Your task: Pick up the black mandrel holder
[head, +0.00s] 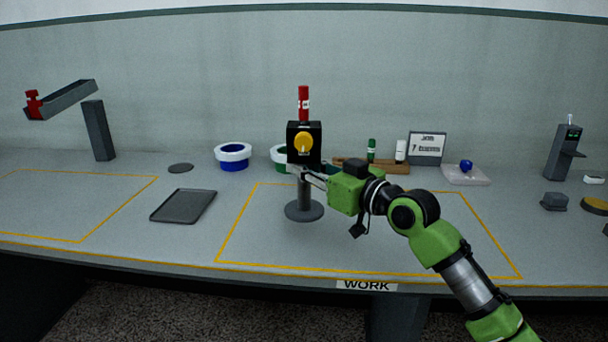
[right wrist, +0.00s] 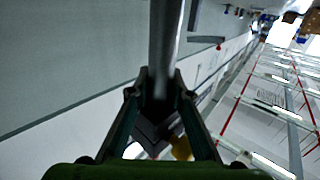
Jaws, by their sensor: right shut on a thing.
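The black mandrel holder (head: 292,155) is a black block with a yellow knob (head: 304,144) on its front, on a grey post with a round grey base (head: 304,211). A red spindle with a white band (head: 304,104) stands upright on top of it. My right gripper (head: 305,174) is shut on the post just below the block. In the right wrist view the fingers (right wrist: 160,90) close around the grey post (right wrist: 165,40), with the dark block and yellow knob partly hidden behind them. The base appears to be on the table. My left gripper is not in view.
Behind stand a white-rimmed blue bowl (head: 233,165), a green one partly hidden, and a wooden rack (head: 395,168) with a green and a white spindle. A grey tray (head: 184,206) lies left. A sign (head: 427,148) stands at the back. The yellow-outlined front area is mostly clear.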

